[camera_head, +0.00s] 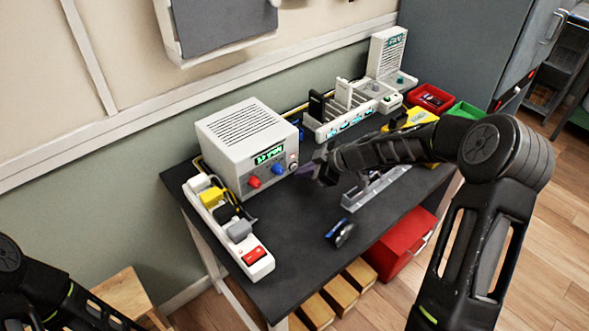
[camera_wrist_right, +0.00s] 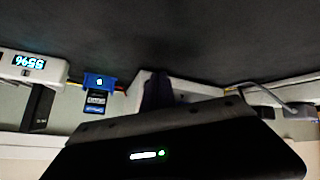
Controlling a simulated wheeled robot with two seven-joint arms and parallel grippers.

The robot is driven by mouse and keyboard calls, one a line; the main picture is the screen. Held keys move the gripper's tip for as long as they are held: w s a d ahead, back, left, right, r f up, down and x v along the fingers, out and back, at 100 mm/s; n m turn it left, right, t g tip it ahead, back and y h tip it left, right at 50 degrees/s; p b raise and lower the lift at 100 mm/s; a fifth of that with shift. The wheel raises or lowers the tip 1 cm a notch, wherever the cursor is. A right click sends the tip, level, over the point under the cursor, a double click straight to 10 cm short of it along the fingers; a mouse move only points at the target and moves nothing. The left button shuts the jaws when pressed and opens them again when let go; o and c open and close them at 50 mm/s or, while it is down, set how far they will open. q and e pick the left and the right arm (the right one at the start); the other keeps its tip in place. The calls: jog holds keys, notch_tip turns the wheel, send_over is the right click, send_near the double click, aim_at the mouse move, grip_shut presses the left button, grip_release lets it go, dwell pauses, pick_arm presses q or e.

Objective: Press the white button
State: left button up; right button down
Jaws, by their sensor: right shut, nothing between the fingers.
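A white box unit (camera_head: 245,145) with a green-lit display, a red knob (camera_head: 254,182) and a blue knob (camera_head: 278,169) stands on the dark table. A small pale round control (camera_head: 293,166) is at the right end of its front face; it looks like the white button, but is too small to be sure. My right gripper (camera_head: 318,172) is shut and empty, just right of that control, pointing toward the unit. I cannot tell whether it touches. The fingertips are dark and partly blurred. Of my left arm, only links show at lower left; its gripper is out of view.
A white power strip (camera_head: 212,207) with plugs and a red switch lies left of the unit. A slotted white rack (camera_head: 340,112), red bin (camera_head: 430,98) and grey rail (camera_head: 375,188) lie to the right. A small dark-blue item (camera_head: 340,233) lies near the front edge.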

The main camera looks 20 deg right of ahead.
jog(key=shift+w+a, duration=0.2)
jog(key=shift+w, duration=0.25)
dwell(0.8)
jog(key=shift+b, duration=0.35)
jog(key=shift+s+d+f+b, duration=0.1)
jog(key=shift+s+d+b, duration=0.1)
jog(key=shift+s+b, duration=0.45)
jog(key=shift+s+d+b, duration=0.1)
jog(key=shift+s+b, duration=0.1)
jog(key=shift+b, duration=0.15)
